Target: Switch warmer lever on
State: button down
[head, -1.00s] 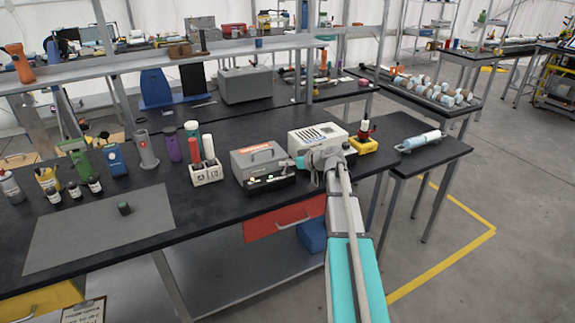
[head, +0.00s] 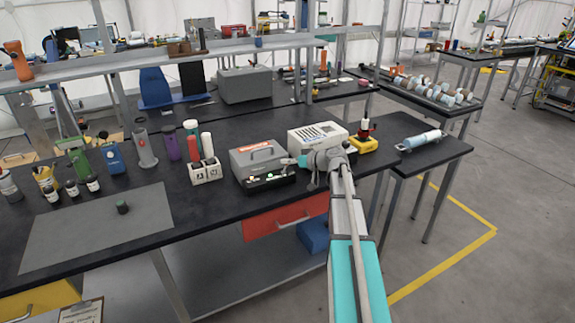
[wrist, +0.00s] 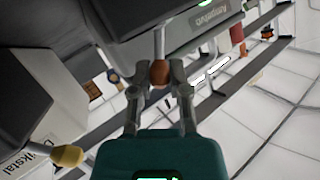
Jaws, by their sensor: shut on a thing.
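In the wrist view, my gripper (wrist: 160,80) is shut on an orange-brown ball knob (wrist: 159,72) at the end of a thin pale lever rod (wrist: 159,42). The rod runs up to a grey housing with lettering (wrist: 205,25) and a green light at the top edge. The fingertips and knob are too small to make out there. I cannot tell which unit is named the warmer.
A white instrument (head: 317,136) stands right of the grey box, with a yellow-based device (head: 364,140) beyond it. A white block with bottles (head: 205,171) stands to the left. In the wrist view, a yellow knob (wrist: 67,155) is at lower left.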

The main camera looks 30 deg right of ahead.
jog(key=shift+d, duration=0.1)
jog(key=c, duration=0.9)
grip_release()
jog(key=shift+o, duration=0.2)
